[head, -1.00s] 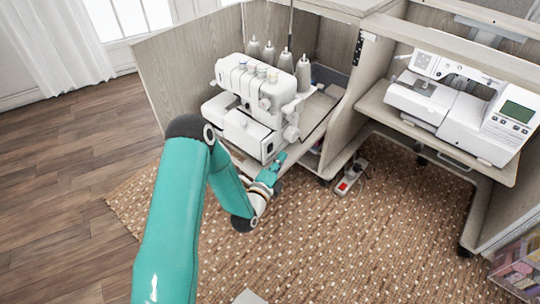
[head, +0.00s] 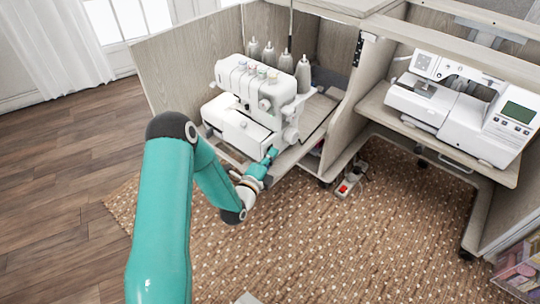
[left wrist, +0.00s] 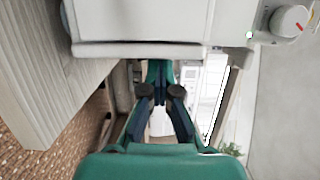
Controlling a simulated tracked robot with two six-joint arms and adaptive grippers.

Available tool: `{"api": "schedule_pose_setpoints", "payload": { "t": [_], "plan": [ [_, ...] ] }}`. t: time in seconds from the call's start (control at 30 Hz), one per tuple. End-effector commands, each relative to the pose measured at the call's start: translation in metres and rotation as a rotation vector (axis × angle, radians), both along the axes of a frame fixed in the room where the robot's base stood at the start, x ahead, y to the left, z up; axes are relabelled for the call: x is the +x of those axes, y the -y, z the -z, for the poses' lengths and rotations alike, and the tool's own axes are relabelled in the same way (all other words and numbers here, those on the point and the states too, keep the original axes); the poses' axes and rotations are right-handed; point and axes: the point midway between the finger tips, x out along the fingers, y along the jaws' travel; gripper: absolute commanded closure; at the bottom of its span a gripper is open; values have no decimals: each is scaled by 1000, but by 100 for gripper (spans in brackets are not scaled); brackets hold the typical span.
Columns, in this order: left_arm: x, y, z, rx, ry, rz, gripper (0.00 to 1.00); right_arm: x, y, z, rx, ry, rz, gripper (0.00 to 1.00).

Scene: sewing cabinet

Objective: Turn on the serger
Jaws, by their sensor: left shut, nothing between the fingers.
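The serger (head: 232,125), a white machine with several thread cones on top, stands on the cabinet's left shelf. Dials show on its right side, and in the left wrist view the serger body (left wrist: 150,20) fills the top, with a white dial (left wrist: 288,20) at the upper right. My left gripper (head: 271,155) is at the serger's lower right front corner, shut and empty. In the left wrist view its fingers (left wrist: 160,92) are just below the serger's edge; I cannot tell whether they touch it. No power switch is clearly visible. My right gripper is not in view.
A white sewing machine (head: 465,112) stands on the right shelf. A cabinet divider (head: 345,115) separates the two bays. A power strip with a red switch (head: 343,188) lies on the patterned rug (head: 330,245). The rug in front is mostly clear.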

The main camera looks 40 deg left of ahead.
Motion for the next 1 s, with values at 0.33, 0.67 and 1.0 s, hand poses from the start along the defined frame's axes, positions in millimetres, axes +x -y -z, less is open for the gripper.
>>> {"api": "schedule_pose_setpoints", "payload": {
  "t": [0.33,0.67,1.0],
  "plan": [
    [0,19,-1,1,3,-6,100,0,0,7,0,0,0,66],
    [-52,48,-5,-3,-7,-2,100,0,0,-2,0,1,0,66],
    [-97,56,-5,0,-2,1,100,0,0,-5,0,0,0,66]
  ]
}}
